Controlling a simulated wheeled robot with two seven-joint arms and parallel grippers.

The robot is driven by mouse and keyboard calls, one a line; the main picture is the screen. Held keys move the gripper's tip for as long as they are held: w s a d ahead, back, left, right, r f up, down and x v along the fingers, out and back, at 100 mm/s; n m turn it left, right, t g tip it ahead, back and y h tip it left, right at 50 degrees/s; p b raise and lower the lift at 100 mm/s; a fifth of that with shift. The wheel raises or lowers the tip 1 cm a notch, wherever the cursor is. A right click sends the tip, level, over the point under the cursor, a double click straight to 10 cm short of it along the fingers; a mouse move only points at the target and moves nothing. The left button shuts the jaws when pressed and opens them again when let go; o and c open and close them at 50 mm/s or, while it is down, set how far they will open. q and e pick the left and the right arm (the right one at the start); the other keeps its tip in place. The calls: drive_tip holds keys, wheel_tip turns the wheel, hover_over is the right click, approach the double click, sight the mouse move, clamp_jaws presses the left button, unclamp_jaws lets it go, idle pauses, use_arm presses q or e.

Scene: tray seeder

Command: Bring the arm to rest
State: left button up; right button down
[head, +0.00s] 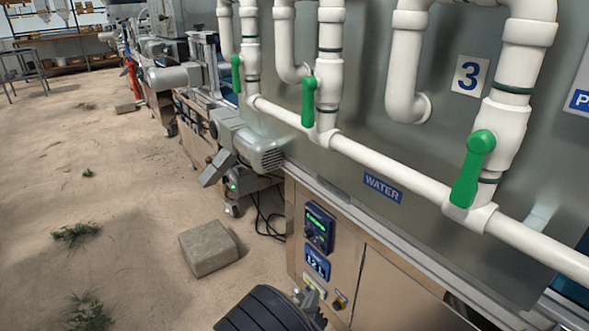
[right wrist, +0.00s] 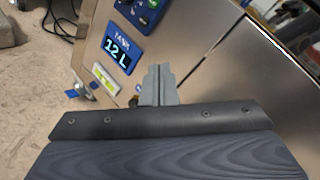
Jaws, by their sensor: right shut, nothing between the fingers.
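My right gripper (right wrist: 158,84) shows in the right wrist view with its grey fingers together and nothing between them. It is in front of the steel cabinet (right wrist: 200,40), near the display reading 12 L (right wrist: 117,47). In the head view the dark end of my right arm (head: 265,312) is at the bottom edge, just below the cabinet's control panel (head: 319,228). I cannot tell whether the gripper touches the cabinet. My left gripper is in neither view.
White pipes (head: 385,172) with green valve handles (head: 473,170) run along the machine, above a WATER label (head: 383,187). A grey motor (head: 262,150) juts out to the left. A stone block (head: 209,248) lies on the sandy floor (head: 120,190), which is mostly open at left.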

drive_tip(key=s+d+r+m+g+h, duration=0.2)
drive_tip(key=d+r+m+g, duration=0.15)
drive_tip(key=d+m, duration=0.25)
drive_tip(key=s+d+r+m+g+h, duration=0.2)
drive_tip(key=d+m+g, duration=0.2)
drive_tip(key=d+m, duration=0.25)
drive_tip(key=s+d+r+m+g+y, duration=0.3)
drive_tip(key=s+d+m+y, duration=0.15)
drive_tip(key=s+m, duration=0.45)
drive_tip(key=s+d+r+m+g+y, duration=0.3)
drive_tip(key=s+m+y, duration=0.2)
drive_tip(key=s+m, duration=0.5)
drive_tip(key=s+a+r+m+t+y, duration=0.4)
drive_tip(key=s+r+m, duration=0.15)
drive_tip(key=m, duration=0.25)
wheel_tip(320, 180, up, 30)
drive_tip(key=p, duration=2.9)
drive_tip(key=shift+w+f+m, duration=0.25)
drive_tip(key=shift+m, duration=0.2)
drive_tip(key=shift+d+y, duration=0.1)
drive_tip(key=shift+y, duration=0.15)
